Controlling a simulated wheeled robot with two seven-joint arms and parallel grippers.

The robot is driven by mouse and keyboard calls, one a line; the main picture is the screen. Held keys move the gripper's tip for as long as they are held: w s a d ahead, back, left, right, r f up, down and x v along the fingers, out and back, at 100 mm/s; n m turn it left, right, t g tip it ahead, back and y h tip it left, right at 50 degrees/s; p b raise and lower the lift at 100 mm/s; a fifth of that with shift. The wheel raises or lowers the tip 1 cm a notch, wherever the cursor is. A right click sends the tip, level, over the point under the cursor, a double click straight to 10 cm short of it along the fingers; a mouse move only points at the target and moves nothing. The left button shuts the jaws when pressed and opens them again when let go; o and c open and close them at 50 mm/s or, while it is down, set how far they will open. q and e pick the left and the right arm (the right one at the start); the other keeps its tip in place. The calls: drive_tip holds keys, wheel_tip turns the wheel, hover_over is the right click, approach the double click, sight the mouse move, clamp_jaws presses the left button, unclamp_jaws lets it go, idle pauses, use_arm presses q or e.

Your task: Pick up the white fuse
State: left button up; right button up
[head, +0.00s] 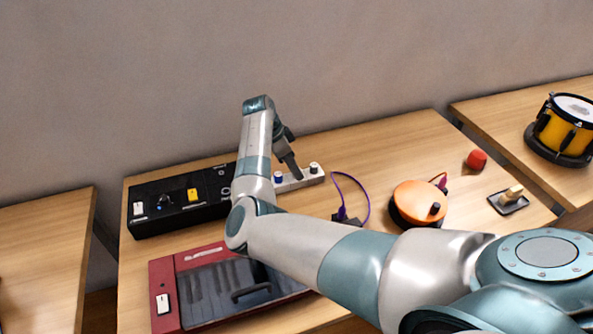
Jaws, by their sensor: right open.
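I cannot single out the white fuse for certain. Small white pieces show on the left end of the black box (180,219) and on the left side of the red box (160,273). My right gripper (294,172) is open and points down at the back of the table, over or just in front of a white strip (310,175) with a blue knob (278,177) and a dark-topped knob (314,168). My arm hides part of the strip and the right end of the black box. My left gripper is out of view.
An orange round device (415,200), a purple cable (365,190), a red knob (477,159) and a dark pad with a beige block (512,194) are on the right. A yellow drum (560,133) stands on the right table. Bare wood (400,145) lies behind the orange device.

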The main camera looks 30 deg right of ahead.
drive_tip(key=shift+d+f, duration=0.1)
drive_tip(key=shift+f, duration=0.25)
drive_tip(key=shift+c, duration=0.3)
clamp_jaws()
drive_tip(key=shift+r, duration=0.15)
